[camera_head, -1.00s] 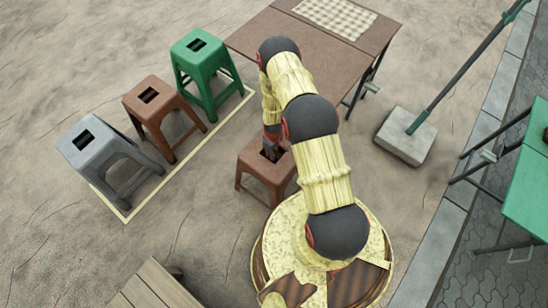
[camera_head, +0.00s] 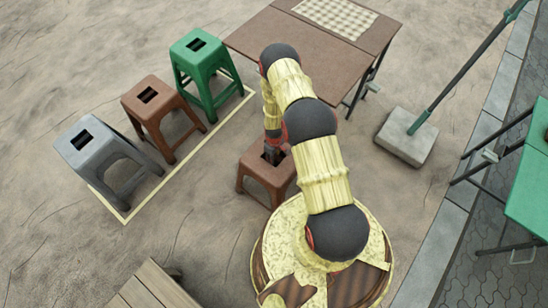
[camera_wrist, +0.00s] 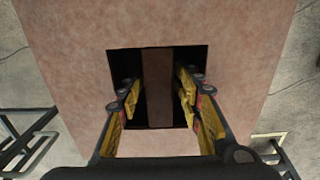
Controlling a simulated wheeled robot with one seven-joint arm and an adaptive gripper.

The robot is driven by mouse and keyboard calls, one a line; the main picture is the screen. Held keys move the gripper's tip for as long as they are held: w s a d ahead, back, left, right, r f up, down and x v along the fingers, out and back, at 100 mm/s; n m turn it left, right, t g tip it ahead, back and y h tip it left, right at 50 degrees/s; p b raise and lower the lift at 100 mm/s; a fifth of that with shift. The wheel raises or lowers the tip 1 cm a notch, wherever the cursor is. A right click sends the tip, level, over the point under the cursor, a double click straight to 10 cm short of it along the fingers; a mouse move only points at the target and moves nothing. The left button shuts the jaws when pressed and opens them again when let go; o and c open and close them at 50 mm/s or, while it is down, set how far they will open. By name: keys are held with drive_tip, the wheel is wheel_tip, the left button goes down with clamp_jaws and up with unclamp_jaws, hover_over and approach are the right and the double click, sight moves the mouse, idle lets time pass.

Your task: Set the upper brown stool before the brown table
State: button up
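A brown stool (camera_head: 262,172) stands upright on the sandy ground, just below the near edge of the brown table (camera_head: 300,50). My gripper (camera_head: 272,152) is over its seat, pointing down. In the wrist view, the stool's seat (camera_wrist: 230,50) has a square hole with a bar (camera_wrist: 158,90) across it. My gripper's fingers (camera_wrist: 160,92) reach into the hole, one on each side of the bar, with narrow dark gaps between. They look open. The fingertips' depth is hidden. Another brown stool (camera_head: 150,92) stands at the left.
A grey stool (camera_head: 85,142) and a green stool (camera_head: 200,55) flank the left brown stool within a pale ground line (camera_head: 185,150). A checked cloth (camera_head: 335,17) lies on the table. A concrete base with a pole (camera_head: 405,137) stands right. A plank surface (camera_head: 150,288) is lower left.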

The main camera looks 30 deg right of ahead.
drive_tip(key=shift+o, duration=0.4)
drive_tip(key=w+a+r+t+p, duration=0.1)
drive_tip(key=w+r+p, duration=0.15)
drive_tip(key=r, duration=1.35)
drive_tip(key=w+a+r+p, duration=0.1)
drive_tip(key=w+r, duration=0.3)
drive_tip(key=r, duration=1.2)
drive_tip(key=s+a+r+m+t, duration=0.1)
drive_tip(key=a+r, duration=0.1)
drive_tip(key=r, duration=0.8)
drive_tip(key=a+r+m+t, duration=0.1)
drive_tip(key=a+r, duration=0.1)
drive_tip(key=r, duration=0.9)
drive_tip(key=s+a+r+t, duration=0.1)
drive_tip(key=s+a+r, duration=0.1)
drive_tip(key=s+r, duration=0.45)
drive_tip(key=s+a+r, duration=0.3)
drive_tip(key=r, duration=0.6)
drive_tip(key=s+a+r+m, duration=0.1)
drive_tip(key=s+r, duration=0.3)
drive_tip(key=s, duration=0.4)
drive_tip(key=s+a+r+m+t, duration=0.1)
drive_tip(key=s+a+r, duration=0.1)
drive_tip(key=s, duration=0.6)
drive_tip(key=shift+r+t, duration=0.3)
drive_tip(key=shift+r, duration=0.55)
